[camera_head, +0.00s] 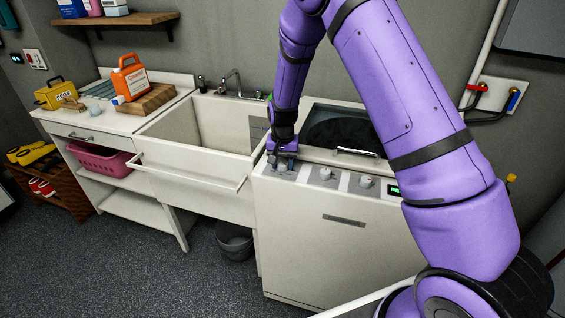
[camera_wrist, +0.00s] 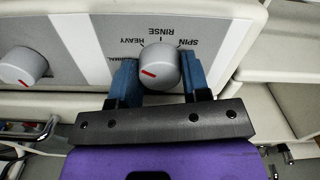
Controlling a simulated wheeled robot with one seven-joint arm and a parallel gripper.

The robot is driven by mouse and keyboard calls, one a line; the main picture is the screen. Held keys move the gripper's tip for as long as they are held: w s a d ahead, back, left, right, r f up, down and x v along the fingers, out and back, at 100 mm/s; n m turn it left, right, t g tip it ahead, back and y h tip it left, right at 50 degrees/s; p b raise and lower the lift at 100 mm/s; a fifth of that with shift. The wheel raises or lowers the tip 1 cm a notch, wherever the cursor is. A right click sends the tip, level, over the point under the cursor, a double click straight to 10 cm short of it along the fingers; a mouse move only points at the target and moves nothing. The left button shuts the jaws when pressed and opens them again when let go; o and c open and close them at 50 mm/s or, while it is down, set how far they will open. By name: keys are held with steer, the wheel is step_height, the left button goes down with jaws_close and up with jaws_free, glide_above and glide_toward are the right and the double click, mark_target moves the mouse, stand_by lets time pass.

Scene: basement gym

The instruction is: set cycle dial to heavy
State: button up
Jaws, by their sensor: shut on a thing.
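The cycle dial (camera_wrist: 162,62) is a round grey knob with a red mark, on the washer's white and grey panel. The labels SPIN, RINSE, HEAVY and a partly covered one ending in "MAL" ring it, upside down in the wrist view. The red mark lies on the dial's left side, on the side of the partly covered label, not in line with HEAVY. My gripper (camera_wrist: 160,70) is shut on the dial, with one blue finger on each side. In the head view my gripper (camera_head: 283,158) is at the left end of the panel of the washer (camera_head: 330,245) and mostly hides this dial.
A second grey knob (camera_wrist: 22,67) sits beside it in the wrist view. Two more knobs show in the head view, one at the middle (camera_head: 325,173) and one at right (camera_head: 366,181). A utility sink (camera_head: 195,180) stands left of the washer. A lid handle (camera_head: 356,152) lies behind the panel.

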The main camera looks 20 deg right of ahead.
mark_target(282, 162)
steer(key=shift+m, duration=1.1)
steer(key=o, duration=0.9)
steer(key=shift+o, duration=0.2)
steer(key=shift+r, duration=0.1)
step_height(282, 162, up, 11)
steer(key=shift+f, duration=0.2)
